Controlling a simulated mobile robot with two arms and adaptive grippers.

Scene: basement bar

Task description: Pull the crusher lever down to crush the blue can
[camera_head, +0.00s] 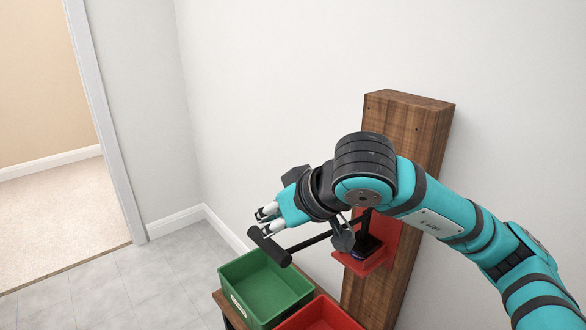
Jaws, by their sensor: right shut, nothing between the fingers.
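The crusher (376,262) is red and fixed to an upright wooden post. Its black lever (310,241) sticks out to the left, sloping slightly downward, and ends in a black crossbar handle (270,247). My right gripper (264,221) is shut and empty, with its fingertips just above and beside the handle; whether they touch it I cannot tell. A dark shape sits in the red crusher body, partly hidden by my arm; I cannot make out the blue can. My left gripper is not in view.
A green bin (238,303) and a red bin (318,318) stand below the lever on a wooden stand. The wooden post (408,118) stands against the white wall. Tiled floor (120,290) lies clear at the left, by a doorway.

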